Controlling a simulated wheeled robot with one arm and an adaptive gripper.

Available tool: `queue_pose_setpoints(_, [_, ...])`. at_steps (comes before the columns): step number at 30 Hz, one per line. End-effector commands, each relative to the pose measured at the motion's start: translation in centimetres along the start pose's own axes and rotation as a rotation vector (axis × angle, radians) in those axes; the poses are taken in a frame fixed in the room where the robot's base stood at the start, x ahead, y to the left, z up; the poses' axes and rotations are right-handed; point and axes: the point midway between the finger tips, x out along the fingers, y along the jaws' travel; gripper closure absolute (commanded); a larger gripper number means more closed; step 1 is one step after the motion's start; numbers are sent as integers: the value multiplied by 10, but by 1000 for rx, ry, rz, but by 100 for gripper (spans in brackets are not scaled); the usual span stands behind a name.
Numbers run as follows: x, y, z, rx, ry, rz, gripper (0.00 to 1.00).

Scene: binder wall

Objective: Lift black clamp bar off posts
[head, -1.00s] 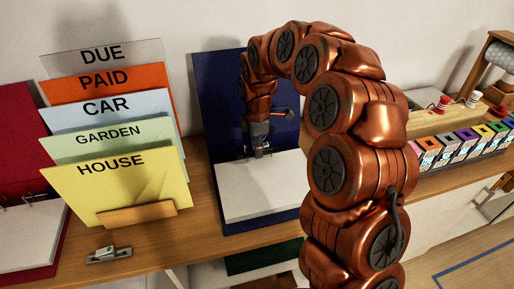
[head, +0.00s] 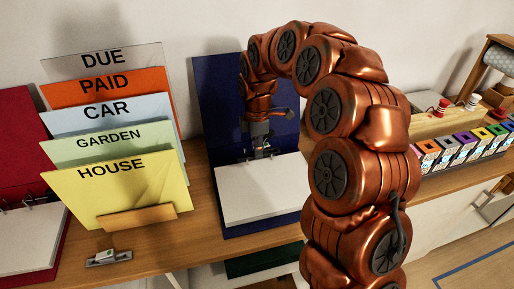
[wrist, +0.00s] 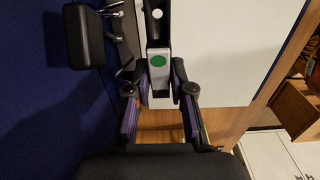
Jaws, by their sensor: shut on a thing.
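The blue binder (head: 205,95) lies open against the wall with a white paper stack (head: 262,192) in it. My gripper (head: 262,151) is low over the top edge of the paper, by the binder's metal ring mechanism. In the wrist view my gripper (wrist: 163,72) is shut on the near end of the black clamp bar (wrist: 157,28). That end is light grey with a green dot and sits between the purple-sided fingers. Metal posts (wrist: 125,68) show just left of the bar. I cannot tell whether the bar is clear of the posts.
Labelled dividers (head: 110,140) stand left, with a red binder (head: 20,140) beyond. A small metal device (head: 109,257) lies at the shelf's front edge. Colourful boxes (head: 465,143) and a wooden roll holder (head: 495,60) are at right.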

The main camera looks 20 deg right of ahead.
Motion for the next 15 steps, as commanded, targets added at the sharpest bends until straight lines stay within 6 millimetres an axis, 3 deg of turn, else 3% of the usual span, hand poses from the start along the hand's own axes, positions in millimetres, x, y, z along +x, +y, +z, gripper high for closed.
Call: queue_pose_setpoints(15, [-15,0,0,0,0,0,100])
